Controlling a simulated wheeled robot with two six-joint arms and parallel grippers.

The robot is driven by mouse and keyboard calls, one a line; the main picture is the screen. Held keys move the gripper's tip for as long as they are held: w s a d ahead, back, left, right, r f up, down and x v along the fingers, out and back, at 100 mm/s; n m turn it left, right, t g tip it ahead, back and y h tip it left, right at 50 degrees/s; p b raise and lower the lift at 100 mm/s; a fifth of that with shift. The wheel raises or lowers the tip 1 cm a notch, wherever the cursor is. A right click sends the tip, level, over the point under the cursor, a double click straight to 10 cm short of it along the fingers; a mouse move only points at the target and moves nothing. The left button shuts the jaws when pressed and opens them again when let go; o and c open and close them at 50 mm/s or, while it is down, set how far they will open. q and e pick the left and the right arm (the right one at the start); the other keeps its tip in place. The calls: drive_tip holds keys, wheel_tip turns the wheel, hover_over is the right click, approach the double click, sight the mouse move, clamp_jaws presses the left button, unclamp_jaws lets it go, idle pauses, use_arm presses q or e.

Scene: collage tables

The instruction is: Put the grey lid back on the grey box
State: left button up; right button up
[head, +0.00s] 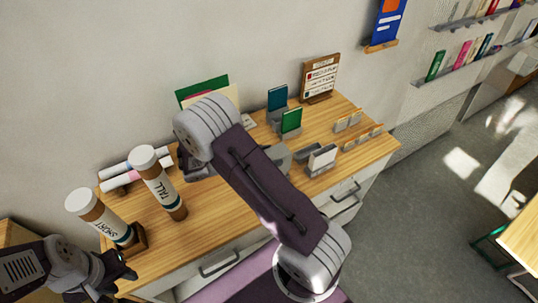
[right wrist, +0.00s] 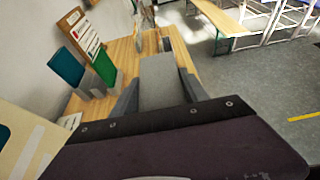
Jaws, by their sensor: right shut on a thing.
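My right gripper (right wrist: 158,92) is shut on a flat-topped grey piece, which I take to be the grey lid (right wrist: 160,76). In the right wrist view the piece lies between the two grey fingers. In the head view my right arm covers most of this gripper, and a grey part shows beside the arm (head: 279,158) over the table. I cannot make out the grey box for certain; it may be hidden under the held piece or behind my arm. My left gripper (head: 120,268) is at the table's front left corner, apart from the lid; its opening is unclear.
The wooden table (head: 225,222) has tubes marked TALL (head: 163,185) and SHORT (head: 105,222) at its left. A teal card (head: 278,98), a green card (head: 291,121) and a framed sign (head: 321,78) stand at the back. A white card (head: 322,157) stands in a grey holder.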

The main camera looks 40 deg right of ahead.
drive_tip(key=shift+f+b, duration=1)
drive_tip(key=shift+f, duration=0.55)
drive_tip(key=o, duration=1.4)
drive_tip(key=shift+o, duration=0.2)
drive_tip(key=shift+a+r, duration=0.1)
drive_tip(key=shift+a, duration=0.35)
drive_tip(key=b+v, duration=0.1)
drive_tip(key=v, duration=0.7)
drive_tip(key=shift+b, duration=0.4)
drive_tip(key=shift+r, duration=0.1)
